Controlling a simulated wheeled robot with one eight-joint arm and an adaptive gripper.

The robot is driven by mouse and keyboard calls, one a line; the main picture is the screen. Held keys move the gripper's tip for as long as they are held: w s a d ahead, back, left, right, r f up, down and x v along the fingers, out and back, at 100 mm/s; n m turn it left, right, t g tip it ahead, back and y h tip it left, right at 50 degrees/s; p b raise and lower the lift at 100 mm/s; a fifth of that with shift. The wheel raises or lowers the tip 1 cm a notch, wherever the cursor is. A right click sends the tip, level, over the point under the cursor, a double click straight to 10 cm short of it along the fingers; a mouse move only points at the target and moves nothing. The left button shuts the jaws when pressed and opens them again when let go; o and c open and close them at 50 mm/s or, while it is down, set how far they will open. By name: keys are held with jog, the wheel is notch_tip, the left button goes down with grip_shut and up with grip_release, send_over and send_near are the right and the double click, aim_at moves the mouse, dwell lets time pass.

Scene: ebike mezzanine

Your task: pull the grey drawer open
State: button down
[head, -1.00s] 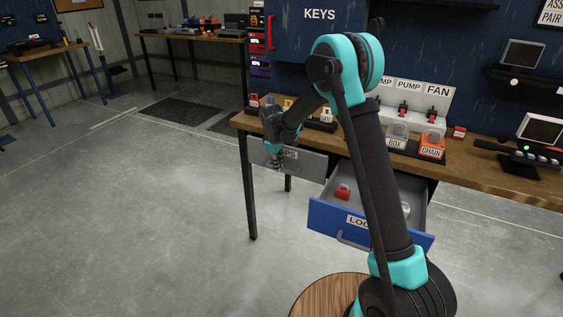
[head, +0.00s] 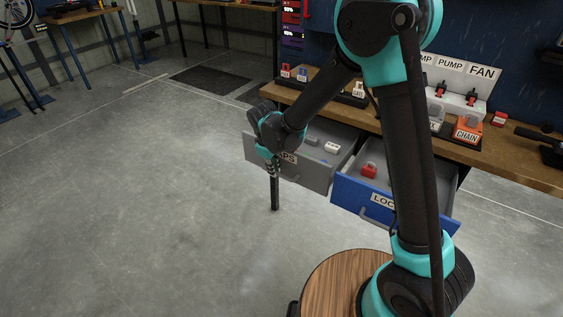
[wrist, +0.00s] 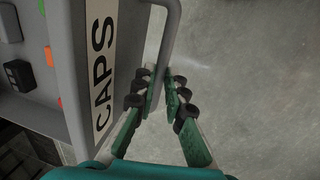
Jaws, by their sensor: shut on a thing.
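The grey drawer (head: 306,172), labelled CAPS, is pulled out from under the wooden bench at its left end. Its inside shows, with a few small items in it. In the wrist view its front (wrist: 82,50) fills the left side, with the bar handle (wrist: 165,40) standing off it. My gripper (head: 273,165) is at the drawer's front in the head view. In the wrist view my gripper's fingers (wrist: 164,90) are shut around the handle, one on each side.
A blue drawer (head: 365,200) stands open to the right of the grey one, with a red item (head: 369,170) inside. The bench top (head: 375,121) holds labelled boxes. A round wooden top (head: 335,280) is in front. The floor at left is clear.

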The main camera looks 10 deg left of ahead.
jog(key=shift+s+a, duration=0.3)
jog(key=shift+s, duration=0.35)
jog(key=c, duration=1.6)
grip_release()
jog(key=shift+o, duration=0.2)
notch_tip(320, 180, up, 12)
jog(key=s, duration=0.2)
jog(key=shift+a, duration=0.4)
jog(key=shift+s+f, duration=0.1)
jog(key=shift+f, duration=0.05)
